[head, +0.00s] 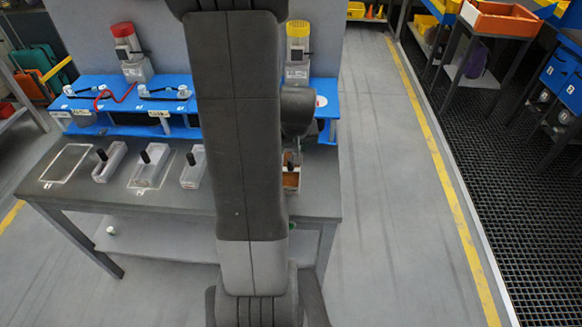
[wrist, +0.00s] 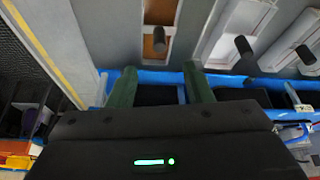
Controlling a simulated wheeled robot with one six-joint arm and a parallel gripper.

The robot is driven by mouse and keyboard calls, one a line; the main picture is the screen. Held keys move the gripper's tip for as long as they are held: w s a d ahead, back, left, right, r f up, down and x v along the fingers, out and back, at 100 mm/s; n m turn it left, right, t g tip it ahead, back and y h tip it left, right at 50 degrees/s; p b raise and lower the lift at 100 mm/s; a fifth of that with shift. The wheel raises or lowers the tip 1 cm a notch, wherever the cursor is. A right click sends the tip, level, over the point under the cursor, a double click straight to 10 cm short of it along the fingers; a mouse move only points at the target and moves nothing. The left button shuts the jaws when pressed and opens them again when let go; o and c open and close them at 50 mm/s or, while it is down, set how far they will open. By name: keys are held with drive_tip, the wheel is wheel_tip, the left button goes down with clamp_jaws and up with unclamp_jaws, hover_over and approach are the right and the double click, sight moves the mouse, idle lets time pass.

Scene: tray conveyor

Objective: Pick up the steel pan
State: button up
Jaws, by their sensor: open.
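Several shallow trays with upright black handles stand on the grey bench; I cannot tell for certain which is the steel pan. A narrow one with a brown inside (head: 291,181) is at the bench's right end, partly hidden by my arm. It also shows in the wrist view (wrist: 174,14), with its dark handle above it. Pale or clear ones (head: 108,162) stand further left, and one (wrist: 228,25) shows in the wrist view. My gripper (wrist: 161,82) is open, with nothing between its green fingers. In the wrist view the brown-lined tray's handle lies just beyond the gap between the fingertips.
A blue shelf (head: 130,89) with fittings runs along the back of the bench (head: 160,204). Two canisters, red-topped (head: 125,42) and yellow-topped (head: 298,42), stand behind. The floor right of the bench is clear up to a yellow line (head: 440,155).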

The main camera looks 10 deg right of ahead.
drive_tip(key=shift+w+p+x, duration=0.2)
drive_tip(key=shift+p+x, duration=0.3)
drive_tip(key=shift+x, duration=5.35)
drive_tip(key=shift+r, duration=0.1)
drive_tip(key=shift+c, duration=0.5)
clamp_jaws()
